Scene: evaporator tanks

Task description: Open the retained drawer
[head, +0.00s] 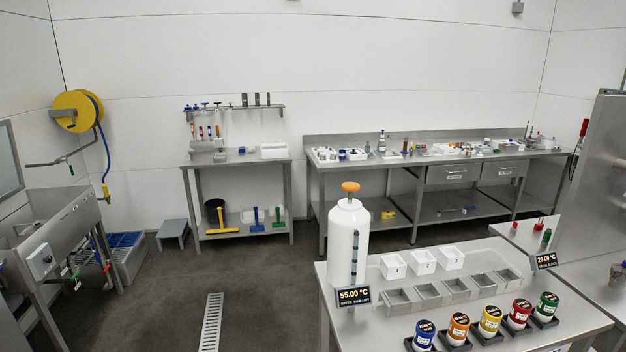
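Two grey metal drawers sit side by side under the top of the long steel bench at the back wall. The left drawer (446,172) and the right drawer (492,171) both look shut, each with a handle and a small dark label on its front. The labels are too small to read surely, so I cannot tell which one is the retained drawer. My gripper is not in view.
The long bench (340,172) carries many small items. A near steel table (470,310) with a white tank (348,235), trays and coloured jars stands in front of it at right. A sink (60,230) is at left. Floor (270,285) in the middle is clear.

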